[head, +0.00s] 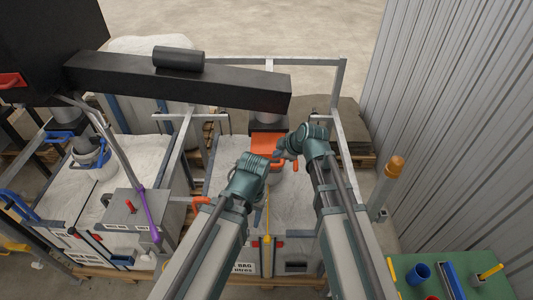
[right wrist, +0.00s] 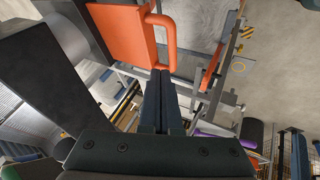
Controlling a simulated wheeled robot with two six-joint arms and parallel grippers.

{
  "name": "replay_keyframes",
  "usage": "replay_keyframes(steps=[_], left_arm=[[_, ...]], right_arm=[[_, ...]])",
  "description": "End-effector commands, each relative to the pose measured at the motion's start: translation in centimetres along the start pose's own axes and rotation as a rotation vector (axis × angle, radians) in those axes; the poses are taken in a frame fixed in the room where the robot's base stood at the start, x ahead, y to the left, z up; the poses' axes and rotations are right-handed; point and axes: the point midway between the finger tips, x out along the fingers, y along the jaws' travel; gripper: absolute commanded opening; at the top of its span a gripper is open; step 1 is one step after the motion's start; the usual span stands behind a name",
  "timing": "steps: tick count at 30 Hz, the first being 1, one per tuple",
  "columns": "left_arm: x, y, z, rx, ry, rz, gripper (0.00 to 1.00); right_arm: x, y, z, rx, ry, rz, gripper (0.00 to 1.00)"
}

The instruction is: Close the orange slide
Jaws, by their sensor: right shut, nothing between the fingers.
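The orange slide (head: 265,143) is a flat plate under the black box at the end of the overhead beam, above the white bag. In the right wrist view the slide (right wrist: 122,32) shows large, with its looped orange handle (right wrist: 170,42) on its right side. My right gripper (head: 281,156) is beside the slide in the head view. Its fingers (right wrist: 160,72) are shut and empty, with their tips close to the handle's lower end; I cannot tell if they touch it. My left arm's wrist (head: 247,178) is left of and nearer than the slide; its fingers are not clear.
A black beam (head: 190,82) crosses above the bags. Grey frame posts (head: 339,95) stand at the right, near a corrugated wall (head: 450,110). A grey box with a red lever (head: 130,207) is at the left. A green table (head: 450,272) with tools is at the lower right.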

Motion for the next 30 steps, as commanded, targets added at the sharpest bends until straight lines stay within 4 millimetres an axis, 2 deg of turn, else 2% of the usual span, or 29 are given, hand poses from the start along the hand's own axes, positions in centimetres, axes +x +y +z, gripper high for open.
replay_keyframes(steps=[5, 10, 24, 30], left_arm=[[0.4, 0.0, 0.0, 0.0, 0.0, 0.0, 0.5], [1.4, 0.1, -0.1, 0.003, 0.001, 0.0, 0.5], [7.2, 0.7, -0.5, 0.002, 0.003, -0.001, 0.5], [8.1, 0.7, -0.6, 0.001, 0.004, -0.001, 0.5]], right_arm=[[0.4, -0.1, 0.1, 0.0, 0.0, 0.0, 0.0], [1.7, -0.1, 0.1, 0.0, 0.0, -0.001, 0.0], [8.9, -0.2, 0.2, -0.001, 0.0, -0.002, 0.0], [10.2, -0.1, 0.1, 0.001, -0.001, -0.002, 0.0]])
